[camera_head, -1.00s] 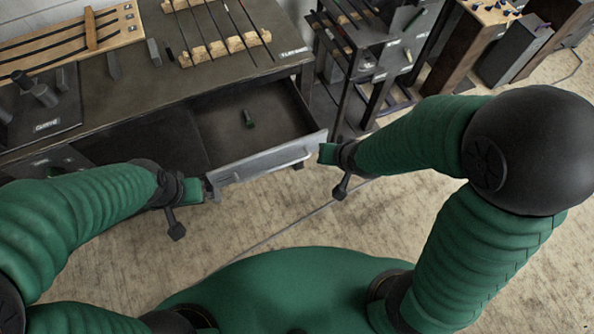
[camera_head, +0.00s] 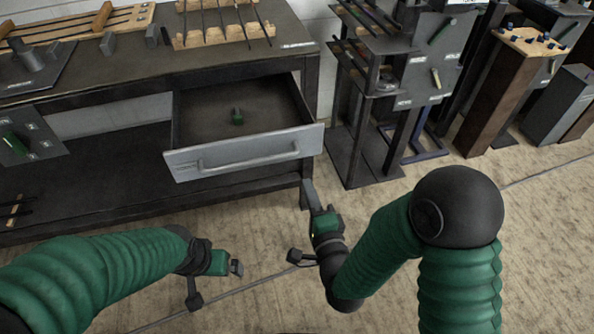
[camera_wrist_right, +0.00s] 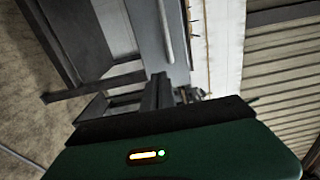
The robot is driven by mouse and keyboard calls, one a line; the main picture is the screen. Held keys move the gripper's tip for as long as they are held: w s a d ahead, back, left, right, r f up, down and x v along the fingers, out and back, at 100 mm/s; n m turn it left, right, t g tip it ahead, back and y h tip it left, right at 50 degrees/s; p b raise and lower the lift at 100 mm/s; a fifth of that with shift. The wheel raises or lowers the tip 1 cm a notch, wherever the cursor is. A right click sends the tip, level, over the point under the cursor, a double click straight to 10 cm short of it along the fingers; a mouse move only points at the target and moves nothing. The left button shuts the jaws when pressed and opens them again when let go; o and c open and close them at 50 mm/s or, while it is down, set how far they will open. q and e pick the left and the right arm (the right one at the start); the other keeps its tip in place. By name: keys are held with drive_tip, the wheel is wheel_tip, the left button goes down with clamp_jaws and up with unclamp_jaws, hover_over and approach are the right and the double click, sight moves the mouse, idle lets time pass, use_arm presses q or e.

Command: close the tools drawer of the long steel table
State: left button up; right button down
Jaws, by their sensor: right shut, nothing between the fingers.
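The tools drawer (camera_head: 182,166) of the long steel table (camera_head: 110,75) is pulled out, with its grey front and bar handle facing me. A small green-handled item (camera_head: 238,117) lies inside it. My right gripper (camera_head: 311,193) is shut and empty, low beside the drawer's right front corner and apart from the handle. In the right wrist view its dark fingers (camera_wrist_right: 160,92) point toward a grey panel with a pale bar, which looks like the drawer front (camera_wrist_right: 150,35). My left gripper (camera_head: 237,267) is below and in front of the drawer, clear of it; its jaws are too small to read.
Wooden racks with thin rods (camera_head: 222,25) stand on the tabletop. A dark stand with shelves (camera_head: 360,140) is right of the table, with a brown wooden post (camera_head: 497,95) beyond. The floor (camera_head: 120,275) before the table is open.

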drive_tip(key=w+f+b, duration=0.1)
drive_tip(key=w+b, duration=0.1)
drive_tip(key=b, duration=0.2)
approach(292, 149)
drive_tip(key=x, duration=0.3)
drive_tip(key=b+x, duration=0.2)
drive_tip(key=x, duration=0.1)
drive_tip(key=shift+w+f, duration=0.1)
drive_tip(key=shift+w, duration=0.3)
use_arm(q)
drive_tip(key=s+x, duration=0.1)
drive_tip(key=x, duration=0.6)
drive_tip(key=shift+s+f, duration=0.3)
drive_tip(key=shift+f, duration=0.2)
drive_tip(key=shift+a, duration=0.15)
use_arm(e)
drive_tip(key=shift+a, duration=0.2)
drive_tip(key=shift+w, duration=0.1)
